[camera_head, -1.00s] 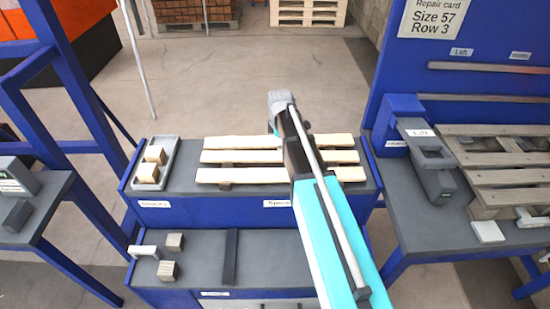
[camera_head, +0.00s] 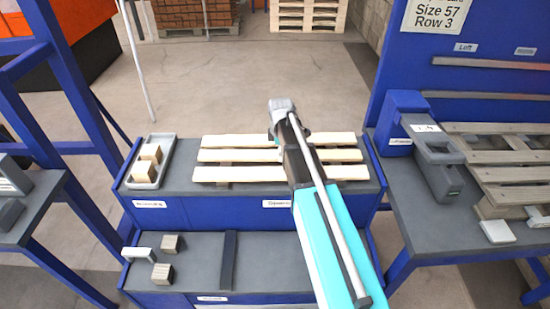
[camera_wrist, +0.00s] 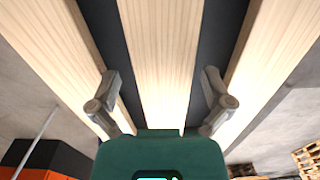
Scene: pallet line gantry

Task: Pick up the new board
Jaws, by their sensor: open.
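Several pale new boards lie side by side on the upper shelf of the blue rack: a far board (camera_head: 235,140), a middle board (camera_head: 238,155) and a near board (camera_head: 240,174). In the wrist view a board (camera_wrist: 162,60) runs between the two open fingers of my gripper (camera_wrist: 160,103). Other boards pass by on the left (camera_wrist: 62,50) and right (camera_wrist: 272,60). The fingers are apart, with nothing held. In the head view my arm hides the gripper's fingertips and part of the boards.
A grey tray with wooden blocks (camera_head: 152,160) stands left of the boards. The right bench bears a grey tool (camera_head: 440,165) and a slatted pallet (camera_head: 510,175). A repair card (camera_head: 434,14) reads "Size 57 Row 3". Blue frame posts stand at left.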

